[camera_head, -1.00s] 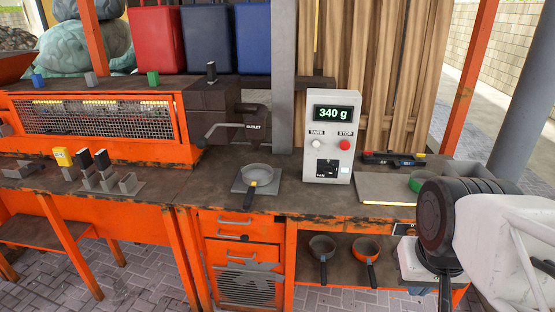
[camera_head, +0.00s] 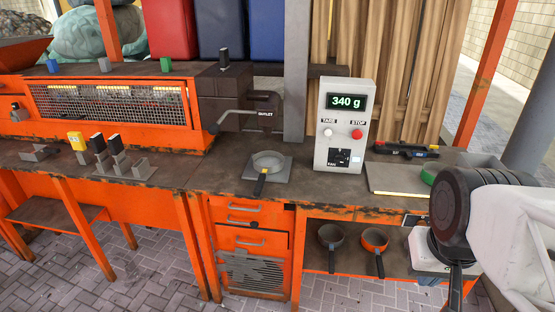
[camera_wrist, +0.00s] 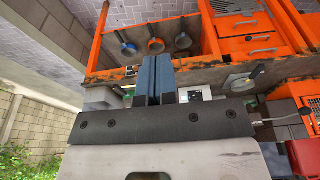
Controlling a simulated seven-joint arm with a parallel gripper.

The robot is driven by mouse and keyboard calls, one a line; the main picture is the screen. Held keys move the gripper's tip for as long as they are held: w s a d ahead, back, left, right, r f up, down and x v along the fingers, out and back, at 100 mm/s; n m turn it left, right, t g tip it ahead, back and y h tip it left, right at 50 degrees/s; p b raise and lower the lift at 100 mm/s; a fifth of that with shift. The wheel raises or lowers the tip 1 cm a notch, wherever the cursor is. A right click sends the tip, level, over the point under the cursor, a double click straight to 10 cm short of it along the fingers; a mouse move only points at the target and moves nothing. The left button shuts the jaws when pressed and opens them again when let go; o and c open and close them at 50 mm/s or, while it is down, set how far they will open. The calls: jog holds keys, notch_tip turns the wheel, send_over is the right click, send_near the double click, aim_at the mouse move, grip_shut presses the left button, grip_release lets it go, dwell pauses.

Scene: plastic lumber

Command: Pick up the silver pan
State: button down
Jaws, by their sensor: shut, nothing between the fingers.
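A silver-grey pan (camera_head: 268,158) with a black and yellow handle sits on a square plate on the workbench, below the outlet. It also shows in the wrist view (camera_wrist: 241,84). A darker grey pan (camera_head: 331,235) stands on the lower shelf beside an orange pan (camera_head: 375,238). In the head view my arm is at the right and the fingertips cannot be made out.
A scale display (camera_head: 344,125) reading 340 g stands right of the silver pan. The outlet pipe (camera_head: 235,117) overhangs near the pan. An orange drawer unit (camera_head: 245,240) is below. The workbench front between pan and display is clear.

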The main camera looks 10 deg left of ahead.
jog(key=c, duration=1.8)
grip_release()
jog(key=o, duration=1)
jog(key=w+a+r, duration=0.1)
jog(key=w+a, duration=0.2)
jog(key=w, duration=0.5)
jog(key=w+a+r, duration=0.2)
jog(key=w, duration=0.5)
jog(key=g, duration=0.3)
send_over(260, 184)
jog(key=f, duration=1.8)
jog(key=shift+d+f, duration=0.2)
jog(key=shift+f, duration=0.2)
jog(key=shift+w+a+f, duration=0.15)
jog(key=shift+a+f, duration=0.15)
